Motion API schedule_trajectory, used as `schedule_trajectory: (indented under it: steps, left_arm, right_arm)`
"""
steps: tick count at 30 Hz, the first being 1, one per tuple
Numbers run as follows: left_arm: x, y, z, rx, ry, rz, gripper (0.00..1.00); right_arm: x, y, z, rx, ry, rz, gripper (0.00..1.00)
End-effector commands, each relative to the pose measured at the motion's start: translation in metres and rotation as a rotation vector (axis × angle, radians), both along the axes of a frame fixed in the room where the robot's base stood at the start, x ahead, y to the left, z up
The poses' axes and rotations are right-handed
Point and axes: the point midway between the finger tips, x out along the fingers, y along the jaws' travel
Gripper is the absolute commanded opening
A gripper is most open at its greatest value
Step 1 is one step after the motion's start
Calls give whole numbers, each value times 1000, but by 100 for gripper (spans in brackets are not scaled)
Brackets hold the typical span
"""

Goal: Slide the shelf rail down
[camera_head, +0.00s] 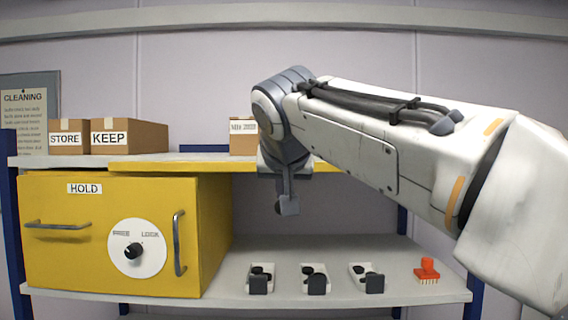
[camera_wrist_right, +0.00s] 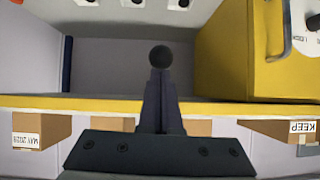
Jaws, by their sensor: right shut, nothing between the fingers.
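The shelf rail (camera_head: 215,167) is a yellow strip along the front edge of the upper shelf. It also crosses the right wrist view (camera_wrist_right: 60,103), which shows the scene upside down. My right gripper (camera_head: 287,207) points down in front of the rail, its tips below the rail's level. In the right wrist view its fingers (camera_wrist_right: 160,88) are together and empty, with a dark round shape at their end. Whether the fingers touch the rail cannot be told. The right arm hides part of the rail. My left gripper is out of view.
A yellow HOLD cabinet (camera_head: 110,278) with handles and a FREE/LOCK dial (camera_head: 134,252) fills the left of the lower shelf. Several small black-and-white fixtures and a red brush-like item (camera_head: 428,270) stand on the lower shelf (camera_head: 350,298). Cardboard boxes (camera_head: 130,136) sit on the upper shelf.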

Motion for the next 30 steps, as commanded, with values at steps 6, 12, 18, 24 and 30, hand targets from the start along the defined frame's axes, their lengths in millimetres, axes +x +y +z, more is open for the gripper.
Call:
schedule_trajectory:
  steps: [6,12,18,24,30]
  left_arm:
    - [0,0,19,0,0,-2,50]
    - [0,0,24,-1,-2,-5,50]
    - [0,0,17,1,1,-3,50]
    - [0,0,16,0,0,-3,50]
    - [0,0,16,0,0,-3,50]
  right_arm:
    - [-2,-2,20,-2,6,-3,0]
    - [-21,-5,47,3,-4,-2,0]
    - [-59,-6,74,3,-3,-2,0]
    - [-82,-7,90,0,-3,-4,0]
    - [-89,-8,95,0,-1,-6,0]
